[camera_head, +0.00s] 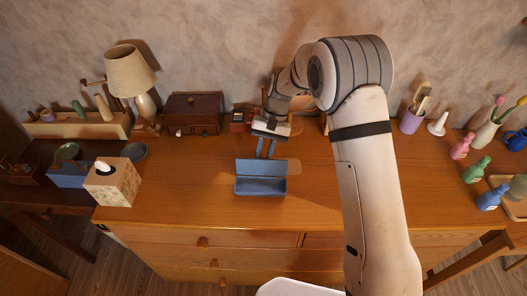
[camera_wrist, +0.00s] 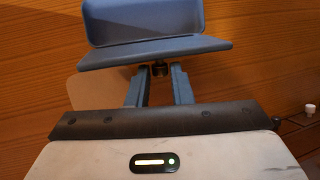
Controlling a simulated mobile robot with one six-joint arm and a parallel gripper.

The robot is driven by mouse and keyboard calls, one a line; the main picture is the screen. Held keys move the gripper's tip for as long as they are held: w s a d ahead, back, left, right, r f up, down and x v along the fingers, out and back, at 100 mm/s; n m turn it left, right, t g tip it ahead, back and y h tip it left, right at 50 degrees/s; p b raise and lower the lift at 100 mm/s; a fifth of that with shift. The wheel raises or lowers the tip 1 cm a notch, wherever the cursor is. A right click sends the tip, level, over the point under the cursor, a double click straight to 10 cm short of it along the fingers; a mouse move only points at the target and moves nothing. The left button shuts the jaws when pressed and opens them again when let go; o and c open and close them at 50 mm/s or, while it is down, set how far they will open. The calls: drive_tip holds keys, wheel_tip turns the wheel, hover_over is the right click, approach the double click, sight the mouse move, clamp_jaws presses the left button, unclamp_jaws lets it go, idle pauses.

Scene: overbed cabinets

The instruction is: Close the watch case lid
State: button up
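The blue watch case (camera_head: 260,187) sits on the wooden dresser top with its lid (camera_head: 262,167) standing open on the wall side. In the wrist view the lid (camera_wrist: 155,50) crosses just ahead of the fingers, with the blue tray of the case (camera_wrist: 150,18) beyond it. My gripper (camera_head: 266,153) points down behind the lid, between the case and the wall. In the wrist view my gripper (camera_wrist: 160,72) has two dark fingers apart with nothing held between them. The fingertips are close to the lid; I cannot tell whether they touch it.
A pale rounded mat (camera_head: 293,166) lies partly under the case. A tissue box (camera_head: 112,182), lamp (camera_head: 133,80) and brown wooden box (camera_head: 193,113) stand to the left. A purple cup (camera_head: 411,122) and several small bottles stand right. The dresser top around the case is clear.

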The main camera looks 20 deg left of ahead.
clamp_jaws()
